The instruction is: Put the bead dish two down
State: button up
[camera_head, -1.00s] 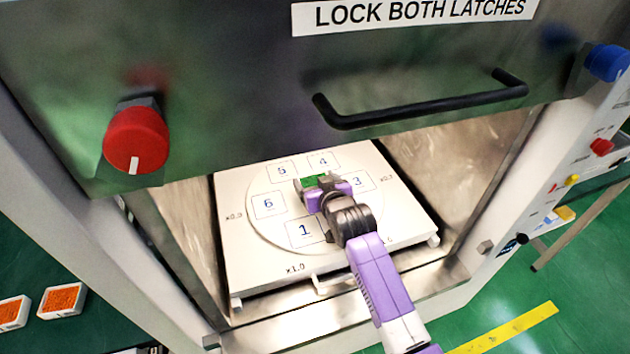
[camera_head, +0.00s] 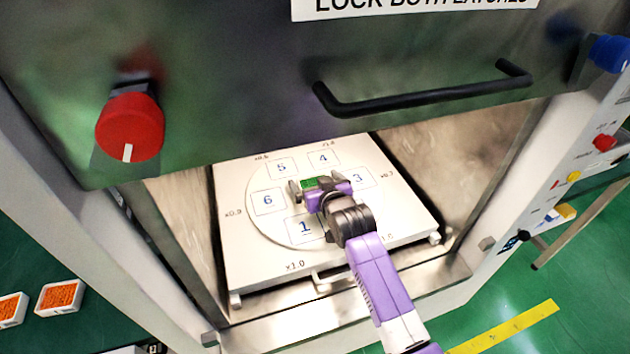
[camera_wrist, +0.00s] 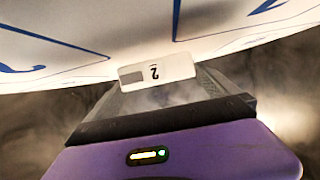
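The bead dish (camera_head: 309,183) shows green beads between the fingers of my gripper (camera_head: 318,187), over the middle of the round turntable (camera_head: 258,222). In the wrist view the dish (camera_wrist: 158,72) shows its white wall with an upside-down 2 and a grey patch. The fingers of my gripper (camera_wrist: 160,85) lie close along both sides of it and look shut on it. The turntable (camera_wrist: 85,65) fills the top of that view. Marks 1, 3, 4, 5 and 6 show; my arm hides the area between 1 and 3. I cannot tell whether the dish touches the turntable.
The raised door with a black handle (camera_head: 425,95) hangs above my arm. The metal chamber walls stand at both sides. A red knob (camera_head: 130,125) is at left. Two dishes of orange beads (camera_head: 60,297) lie outside at lower left. The turntable's left part is clear.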

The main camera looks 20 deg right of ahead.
jog(key=shift+r, duration=0.25)
jog(key=v, duration=1.2)
jog(key=shift+r, duration=0.4)
jog(key=s+f, duration=0.4)
jog(key=s, duration=0.7)
jog(key=s+f, duration=0.3)
jog(key=s, duration=0.7)
jog(key=s+r, duration=0.5)
jog(key=s, duration=0.6)
jog(key=s+r+t, duration=0.1)
jog(key=s+r, duration=0.4)
jog(key=s, duration=0.6)
jog(key=shift+s, duration=0.4)
